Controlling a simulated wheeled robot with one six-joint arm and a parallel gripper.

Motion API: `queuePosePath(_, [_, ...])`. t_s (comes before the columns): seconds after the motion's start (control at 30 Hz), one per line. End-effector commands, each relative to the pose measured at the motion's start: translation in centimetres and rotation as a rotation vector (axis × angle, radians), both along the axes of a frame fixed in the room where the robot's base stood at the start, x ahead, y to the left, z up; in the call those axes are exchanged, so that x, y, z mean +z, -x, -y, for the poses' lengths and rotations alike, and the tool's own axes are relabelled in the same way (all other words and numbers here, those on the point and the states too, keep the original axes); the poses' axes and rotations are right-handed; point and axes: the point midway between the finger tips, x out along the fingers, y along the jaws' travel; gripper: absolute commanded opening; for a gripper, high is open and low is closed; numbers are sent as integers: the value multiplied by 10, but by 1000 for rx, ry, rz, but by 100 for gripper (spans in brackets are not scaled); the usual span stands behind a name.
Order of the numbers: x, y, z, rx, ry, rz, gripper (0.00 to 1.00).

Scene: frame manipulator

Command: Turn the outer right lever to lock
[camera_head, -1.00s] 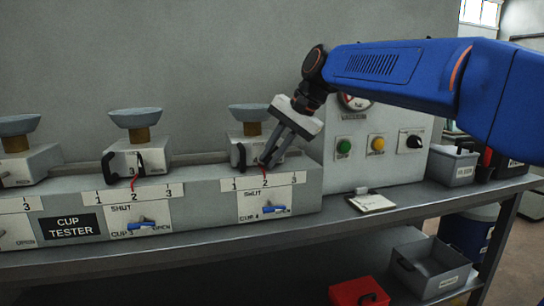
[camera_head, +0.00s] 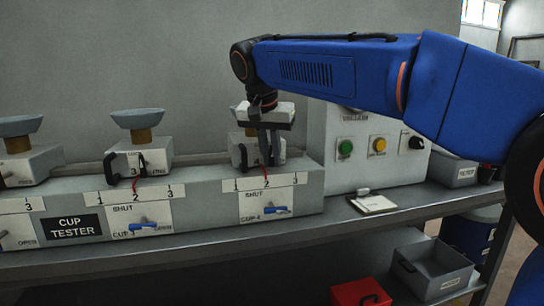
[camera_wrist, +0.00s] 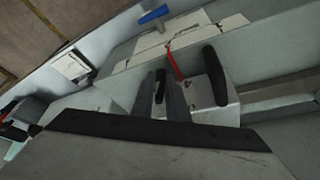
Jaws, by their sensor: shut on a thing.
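The rightmost tester block (camera_head: 238,147) carries a shallow grey cup on top. A curved black handle (camera_head: 243,156) is at its left side and also shows in the wrist view (camera_wrist: 215,75). My gripper (camera_head: 270,160) points down at the right part of this block. In the wrist view my gripper (camera_wrist: 163,97) is shut on a small black lever (camera_wrist: 160,84) between its fingers. The fingers mostly hide this lever in the head view. A red pointer (camera_wrist: 172,64) rises beside the fingers. A blue lever (camera_head: 276,210) below lies toward OPEN.
The neighbouring block (camera_head: 137,163) has the same black handle and a blue lever. A panel with green (camera_head: 345,148) and yellow buttons and a black knob stands to the right. A notepad (camera_head: 373,203) lies on the bench. Bins are below and at right.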

Motion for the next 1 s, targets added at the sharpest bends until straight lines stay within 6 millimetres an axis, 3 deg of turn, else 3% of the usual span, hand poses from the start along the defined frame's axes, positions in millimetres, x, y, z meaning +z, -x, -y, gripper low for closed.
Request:
queuePosePath(0.5, [-3,1,0,0,20,-1,0])
queuePosePath(0.53, [-3,1,0,0,20,-2,18])
queuePosePath(0.57, [-3,1,0,0,19,-2,21])
queuePosePath(1.0, [9,4,-2,1,16,4,21])
